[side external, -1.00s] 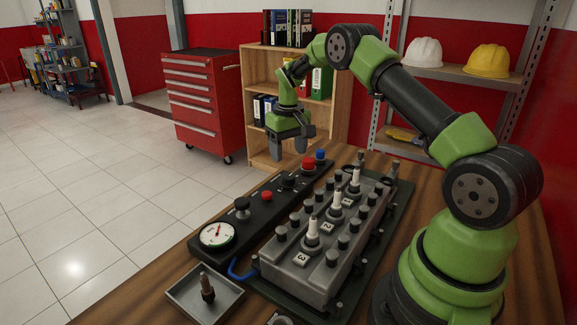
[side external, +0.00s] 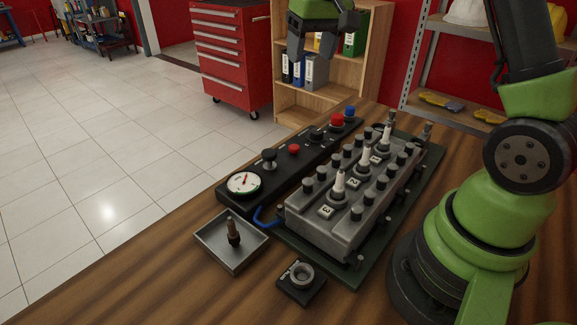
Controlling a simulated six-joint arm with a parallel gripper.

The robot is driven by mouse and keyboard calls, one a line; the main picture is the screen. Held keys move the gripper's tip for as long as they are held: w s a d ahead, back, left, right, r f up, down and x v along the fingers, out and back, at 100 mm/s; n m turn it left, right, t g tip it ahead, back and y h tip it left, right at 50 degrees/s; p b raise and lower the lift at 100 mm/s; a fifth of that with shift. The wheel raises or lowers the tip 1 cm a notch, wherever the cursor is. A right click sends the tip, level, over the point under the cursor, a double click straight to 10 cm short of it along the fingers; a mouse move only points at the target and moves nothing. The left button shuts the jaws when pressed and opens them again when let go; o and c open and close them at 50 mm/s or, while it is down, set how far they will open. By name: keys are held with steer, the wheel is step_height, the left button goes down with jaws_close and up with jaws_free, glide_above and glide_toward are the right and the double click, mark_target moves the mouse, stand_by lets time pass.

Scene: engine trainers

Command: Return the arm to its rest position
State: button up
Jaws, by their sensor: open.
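My gripper (side external: 322,40) is at the top of the side external view, high above the far end of the bench. Its dark fingers point down, open and empty, and the top of the wrist is cut off by the frame. Below and nearer stands the grey engine block (side external: 340,215) on a dark green base plate, with white spark plugs (side external: 339,186) upright in its top and number labels beside them. A tray (side external: 218,252) at the front left holds one dark, brownish plug (side external: 233,232), standing upright. My gripper touches none of these.
A black control panel (side external: 275,170) with a gauge (side external: 243,183), knobs and red and blue buttons lies left of the block. A small black block with a metal ring (side external: 302,276) sits at the front. A red tool cabinet (side external: 232,50) and a wooden shelf (side external: 300,103) stand behind.

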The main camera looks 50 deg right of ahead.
steer(key=s+a+r+t, duration=0.3)
steer(key=s+a+r, duration=0.45)
steer(key=s, duration=0.25)
steer(key=s+a+f+t+y, duration=0.1)
steer(key=s+a, duration=0.4)
steer(key=s, duration=0.6)
steer(key=shift+a+f+t+y, duration=0.15)
steer(key=shift+f+t+y, duration=0.25)
steer(key=shift+t+y, duration=0.1)
